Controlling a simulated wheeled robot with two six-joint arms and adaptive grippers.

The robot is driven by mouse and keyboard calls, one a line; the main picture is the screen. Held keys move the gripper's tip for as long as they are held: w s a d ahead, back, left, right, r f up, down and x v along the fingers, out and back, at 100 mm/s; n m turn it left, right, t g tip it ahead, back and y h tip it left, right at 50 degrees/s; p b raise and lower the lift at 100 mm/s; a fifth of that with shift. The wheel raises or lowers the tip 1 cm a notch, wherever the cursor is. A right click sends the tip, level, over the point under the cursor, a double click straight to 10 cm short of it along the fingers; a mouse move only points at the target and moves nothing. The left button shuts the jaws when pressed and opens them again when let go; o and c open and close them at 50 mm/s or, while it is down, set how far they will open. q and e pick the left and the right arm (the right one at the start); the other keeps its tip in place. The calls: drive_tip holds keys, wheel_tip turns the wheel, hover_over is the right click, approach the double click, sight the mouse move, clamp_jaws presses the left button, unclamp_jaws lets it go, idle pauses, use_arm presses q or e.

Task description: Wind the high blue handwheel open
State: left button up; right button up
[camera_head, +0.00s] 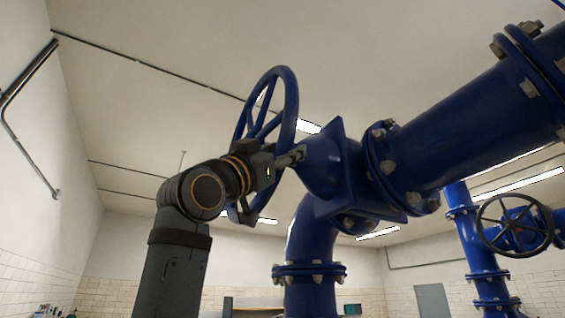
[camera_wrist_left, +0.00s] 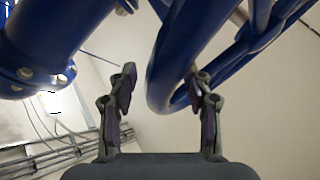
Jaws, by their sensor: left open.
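The high blue handwheel (camera_head: 290,105) is a spoked wheel, seen at a slant at the upper middle of the head view. It sits on the left end of a large blue valve body (camera_head: 322,165). My left gripper (camera_head: 272,176) is at the wheel's lower rim, with one finger reaching right beside the rim. In the left wrist view the open fingers of my gripper (camera_wrist_left: 162,75) stand apart, and the curved blue rim (camera_wrist_left: 160,82) passes between them, closer to the right finger. I cannot tell whether they touch. My right gripper does not show.
A thick blue flanged pipe (camera_head: 460,125) runs to the upper right from the valve, and another bends down (camera_head: 310,245) below it. A smaller dark handwheel (camera_head: 513,224) is at the right. Open space lies left of the wheel.

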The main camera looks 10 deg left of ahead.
sight(289, 105)
use_arm(q)
drive_tip(key=shift+w+a, duration=0.1)
drive_tip(key=shift+a, duration=0.1)
drive_tip(key=c, duration=0.4)
clamp_jaws()
drive_tip(key=s+r+n+y, duration=0.1)
drive_tip(key=r+n+y, duration=0.1)
drive_tip(key=n, duration=0.1)
drive_tip(key=s+d+r+n+t+y, duration=0.1)
drive_tip(key=r+n+y, duration=0.1)
drive_tip(key=r, duration=0.1)
drive_tip(key=s+d+r+n+y, duration=0.1)
drive_tip(key=r+n+y, duration=0.2)
drive_tip(key=shift+s+d+n+t, duration=0.1)
drive_tip(key=shift+s+n+t, duration=0.05)
drive_tip(key=shift+n+t, duration=0.15)
drive_tip(key=shift+r+n+y, duration=0.4)
drive_tip(key=shift+r+y, duration=0.05)
drive_tip(key=shift+y, duration=0.05)
drive_tip(key=shift+d+r+n, duration=0.1)
drive_tip(key=shift+r+n, duration=0.05)
drive_tip(key=shift+n, duration=0.15)
